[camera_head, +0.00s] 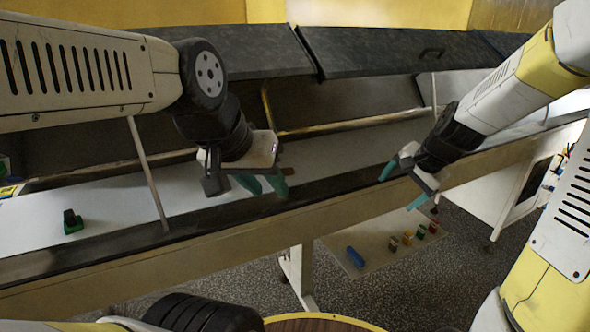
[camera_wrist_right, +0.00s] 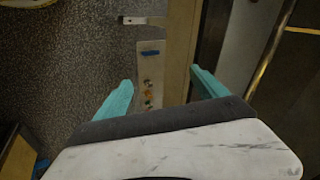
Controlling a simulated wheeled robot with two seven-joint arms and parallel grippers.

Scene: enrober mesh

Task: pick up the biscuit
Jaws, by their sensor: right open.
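A small reddish-brown piece (camera_head: 287,171), perhaps the biscuit, shows just behind the teal fingers of my left gripper (camera_head: 263,187). It is partly hidden, and I cannot tell whether it touches a finger. My left gripper points down over the pale belt (camera_head: 185,190), near its front rail, with its fingers apart. My right gripper (camera_head: 403,187) is open and empty in front of the rail, to the right of the brown piece. In the right wrist view its two teal fingers stand wide apart, with the floor and a low board far below.
A green and black object (camera_head: 73,223) stands on the belt at the left. Dark raised covers (camera_head: 390,52) line the back. Below the rail (camera_head: 330,212), a low board (camera_head: 380,262) holds a blue block (camera_head: 355,257) and several small coloured pieces. A white cabinet (camera_head: 490,200) stands right.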

